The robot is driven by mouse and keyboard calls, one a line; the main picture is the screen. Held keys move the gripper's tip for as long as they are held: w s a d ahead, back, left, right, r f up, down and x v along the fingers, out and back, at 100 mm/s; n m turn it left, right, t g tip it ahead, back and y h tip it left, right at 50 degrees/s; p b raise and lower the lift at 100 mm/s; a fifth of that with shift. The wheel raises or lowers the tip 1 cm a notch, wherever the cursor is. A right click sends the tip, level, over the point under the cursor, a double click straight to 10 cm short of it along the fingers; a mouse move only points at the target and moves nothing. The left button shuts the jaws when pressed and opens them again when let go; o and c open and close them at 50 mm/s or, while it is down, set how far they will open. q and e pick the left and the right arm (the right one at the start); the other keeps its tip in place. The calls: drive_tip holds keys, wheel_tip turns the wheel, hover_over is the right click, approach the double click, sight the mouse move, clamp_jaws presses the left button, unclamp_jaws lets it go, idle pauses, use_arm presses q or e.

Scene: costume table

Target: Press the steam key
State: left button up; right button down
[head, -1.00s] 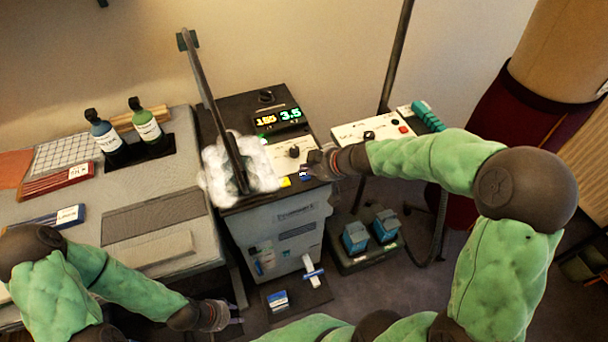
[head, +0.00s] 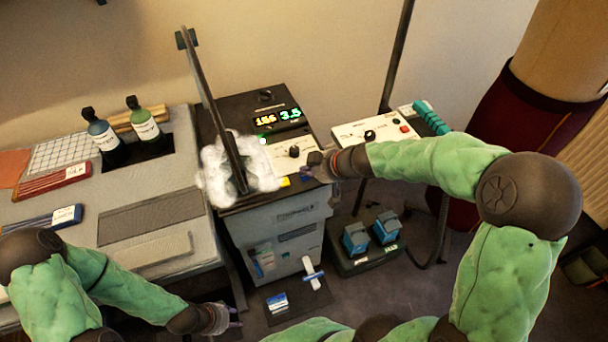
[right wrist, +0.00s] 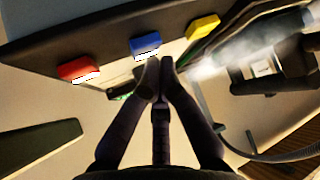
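The steam station (head: 285,215) is a grey cabinet with a dark top and a panel of coloured keys on its front edge. In the right wrist view a red key (right wrist: 79,71), a blue key (right wrist: 146,46) and a yellow key (right wrist: 204,27) stand in a row; their labels are not readable. My right gripper (right wrist: 158,68) is shut and empty, its fingertips just by the blue key; contact cannot be told. In the head view the right gripper (head: 311,171) covers most of that key, beside the yellow key (head: 284,182). My left gripper (head: 236,317) is open and empty, low at the front.
A lit display (head: 278,117) and a knob (head: 294,151) sit on the cabinet top. White steam (head: 225,170) surrounds a dark upright rod at its left. A white control box (head: 375,132) stands right. Bottles (head: 143,122) stand on the grey table (head: 120,255) at left.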

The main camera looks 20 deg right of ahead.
sight(307, 177)
drive_tip(key=shift+f+b, duration=0.4)
drive_tip(key=shift+b, duration=0.15)
idle(0.5)
drive_tip(key=shift+r, duration=0.15)
drive_tip(key=shift+r+p, duration=0.55)
drive_tip(key=shift+r, duration=0.25)
drive_tip(key=shift+r+p, duration=1.8)
drive_tip(key=shift+r, duration=1.2)
